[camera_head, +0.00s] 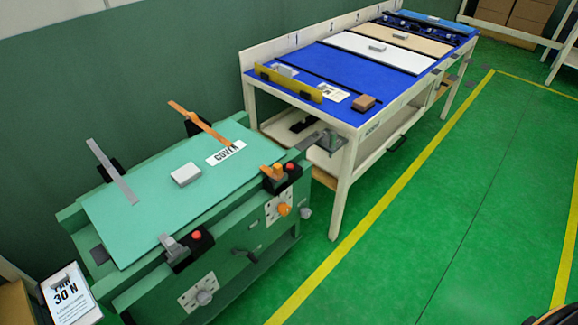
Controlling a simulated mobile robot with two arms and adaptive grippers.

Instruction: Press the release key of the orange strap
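The orange strap (200,125) is a flat strip at the back edge of the green cover panel (150,215), beside a black bracket. It slants over the panel, its lower end near the "COVER" label and apart from the front edge. At the front right edge a black block carries an orange buckle piece (272,172) and a red key (291,166). A grey strap (112,172) slants at the back left. A grey buckle piece (174,247) with another red key (197,235) is at the front left. Neither of my grippers is in view.
A white block (186,174) sits on the panel. The green stand's front has an orange knob (284,210) and a grey knob (204,297). A long blue-topped table (325,70) stands behind right. A "30 N" sign (68,294) is at lower left. Green floor is clear at right.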

